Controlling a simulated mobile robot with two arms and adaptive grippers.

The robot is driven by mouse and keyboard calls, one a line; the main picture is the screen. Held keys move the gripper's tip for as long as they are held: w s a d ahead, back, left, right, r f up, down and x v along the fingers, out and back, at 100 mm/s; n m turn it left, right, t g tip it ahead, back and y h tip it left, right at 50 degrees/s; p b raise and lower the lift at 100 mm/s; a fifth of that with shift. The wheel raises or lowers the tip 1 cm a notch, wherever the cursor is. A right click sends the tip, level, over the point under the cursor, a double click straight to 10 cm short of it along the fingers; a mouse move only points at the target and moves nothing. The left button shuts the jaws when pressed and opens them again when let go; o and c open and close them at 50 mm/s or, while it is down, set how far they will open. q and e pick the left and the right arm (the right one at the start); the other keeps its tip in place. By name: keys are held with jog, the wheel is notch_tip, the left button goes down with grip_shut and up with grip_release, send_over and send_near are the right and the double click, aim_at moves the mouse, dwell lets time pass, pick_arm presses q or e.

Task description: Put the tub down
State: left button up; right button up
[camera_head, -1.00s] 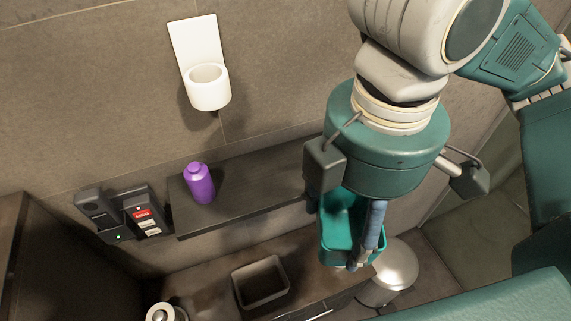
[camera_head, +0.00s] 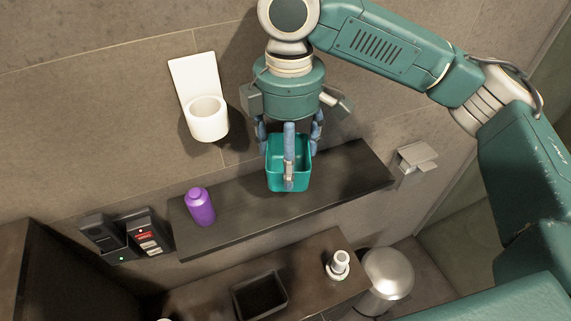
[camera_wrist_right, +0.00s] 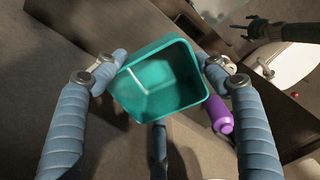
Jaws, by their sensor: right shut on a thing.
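The teal tub (camera_head: 273,178) is an open, square-sided container, held roughly upright in front of the wall at the dark shelf (camera_head: 235,222). My right gripper (camera_head: 288,165) comes down over the tub with its blue fingers shut around it. In the right wrist view the tub (camera_wrist_right: 165,85) sits between the fingers (camera_wrist_right: 160,75), and its inside looks empty. I cannot tell whether its base touches the shelf. My left gripper (camera_wrist_right: 262,28) shows small at the upper right of the right wrist view, its fingers apart and empty.
A purple bottle (camera_head: 200,207) stands on the shelf's left part. A white wall cup holder (camera_head: 206,118) is above it. The shelf is bare right of the tub. A lower counter carries a dark open box (camera_head: 260,297) and a white-topped item (camera_head: 339,264). A metal bin (camera_head: 387,278) stands beside it.

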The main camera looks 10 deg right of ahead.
jog(key=shift+w+f+p, duration=0.2)
jog(key=shift+f+p, duration=0.15)
jog(key=shift+f, duration=0.45)
jog(key=shift+w+f+p, duration=0.2)
jog(key=shift+f+p, duration=0.1)
jog(key=shift+f, duration=0.45)
notch_tip(320, 180, down, 3)
jog(key=shift+p, duration=1.1)
jog(key=shift+w+a+f, duration=0.1)
jog(key=shift+w+f, duration=0.1)
jog(key=shift+f, duration=0.25)
jog(key=shift+f, duration=0.1)
jog(key=o, duration=1.2)
jog(key=shift+c, duration=0.2)
